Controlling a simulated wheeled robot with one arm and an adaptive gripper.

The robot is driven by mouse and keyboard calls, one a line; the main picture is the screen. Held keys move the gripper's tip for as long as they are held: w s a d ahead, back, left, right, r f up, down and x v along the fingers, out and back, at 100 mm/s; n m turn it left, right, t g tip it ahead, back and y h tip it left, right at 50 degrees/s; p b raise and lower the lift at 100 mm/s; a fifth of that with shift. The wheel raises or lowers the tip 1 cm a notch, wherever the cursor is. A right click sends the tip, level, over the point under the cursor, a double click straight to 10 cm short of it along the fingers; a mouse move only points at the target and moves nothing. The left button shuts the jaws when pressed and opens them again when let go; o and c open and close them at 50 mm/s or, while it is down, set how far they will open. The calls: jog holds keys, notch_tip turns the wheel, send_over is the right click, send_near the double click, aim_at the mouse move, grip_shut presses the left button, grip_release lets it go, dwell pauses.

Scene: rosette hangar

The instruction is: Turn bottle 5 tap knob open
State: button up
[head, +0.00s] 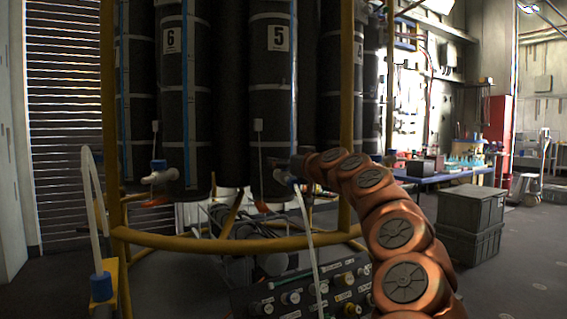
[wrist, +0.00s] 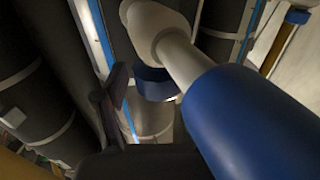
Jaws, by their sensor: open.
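Bottle 5 (head: 272,90) is a tall black cylinder with a white "5" label, upright in the head view. Its tap (head: 281,175) is low on its front, partly hidden by the end of my arm. In the wrist view, a large blue knob (wrist: 250,120) on a white tap stem (wrist: 190,58) fills the right side, very close to the camera. My gripper (head: 298,168) is at the tap in the head view, small and dark. One dark finger (wrist: 115,100) shows left of the knob in the wrist view. The gripper is open; the other finger is not clearly visible.
Bottle 6 (head: 187,85) stands to the left with its own tap (head: 160,175). A yellow rail (head: 230,243) and post (head: 347,75) frame the bottles. A valve panel (head: 310,290) sits below. Dark crates (head: 470,222) stand on the right, with open floor beyond.

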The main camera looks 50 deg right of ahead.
jog(key=shift+s, duration=0.1)
jog(key=v, duration=1.2)
dwell(0.6)
